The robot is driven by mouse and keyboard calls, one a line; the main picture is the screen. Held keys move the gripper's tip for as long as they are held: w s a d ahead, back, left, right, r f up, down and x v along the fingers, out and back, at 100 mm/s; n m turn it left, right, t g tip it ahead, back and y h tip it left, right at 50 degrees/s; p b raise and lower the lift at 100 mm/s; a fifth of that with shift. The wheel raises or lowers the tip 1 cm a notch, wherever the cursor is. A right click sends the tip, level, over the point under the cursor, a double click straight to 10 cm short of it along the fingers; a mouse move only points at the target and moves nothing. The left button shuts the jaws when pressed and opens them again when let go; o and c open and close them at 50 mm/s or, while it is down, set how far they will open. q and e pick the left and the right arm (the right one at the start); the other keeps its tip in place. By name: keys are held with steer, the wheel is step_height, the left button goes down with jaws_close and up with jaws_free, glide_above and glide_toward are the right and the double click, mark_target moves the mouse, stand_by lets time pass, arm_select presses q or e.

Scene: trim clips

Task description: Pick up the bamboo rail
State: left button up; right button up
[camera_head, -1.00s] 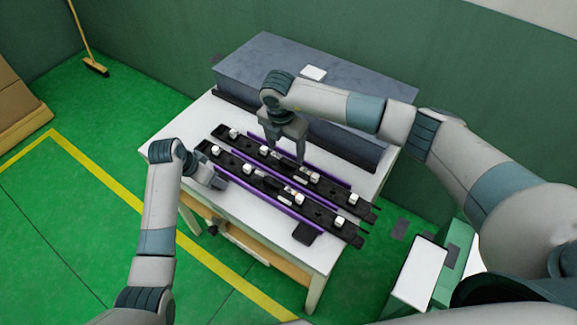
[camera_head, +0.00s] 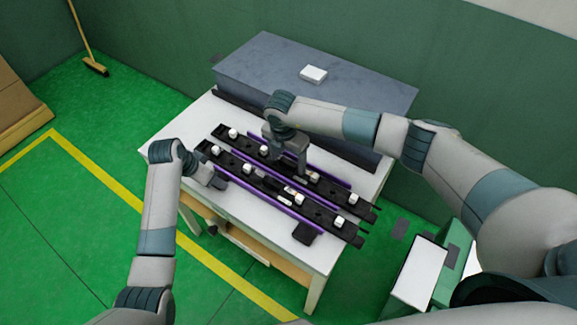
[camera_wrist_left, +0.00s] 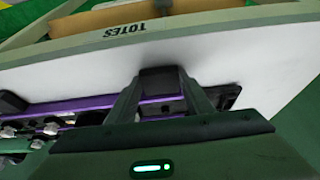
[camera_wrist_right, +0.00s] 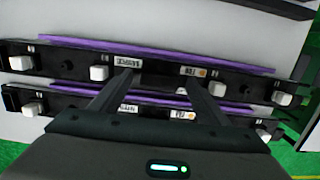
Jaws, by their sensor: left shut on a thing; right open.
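Two long black rails with purple strips and white clips lie side by side on the white table (camera_head: 165,150): a far rail (camera_head: 322,184) and a near rail (camera_head: 320,214). No rail looks like bamboo. My right gripper (camera_head: 293,168) is open and empty above the rails, near their middle; in the right wrist view its fingers (camera_wrist_right: 158,76) stand apart in front of small printed labels. My left gripper (camera_head: 216,182) is at the near rail's left part, at the table's front side. In the left wrist view its fingers close on a dark block (camera_wrist_left: 160,82) beside a purple strip.
A large grey box (camera_head: 300,80) stands along the table's back with a small white block (camera_head: 313,74) on top. A second dark block (camera_head: 306,233) sits at the near rail's right part. A white-topped green stand (camera_head: 418,272) is at the right.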

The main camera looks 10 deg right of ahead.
mark_target(288, 162)
steer(key=shift+f, duration=0.15)
stand_by(0.3)
steer(key=c, duration=1.4)
steer(key=shift+w, duration=0.1)
step_height(288, 162, up, 10)
steer(key=shift+r, duration=0.1)
arm_select(q)
steer(key=o, duration=1.3)
steer(key=shift+c, duration=0.2)
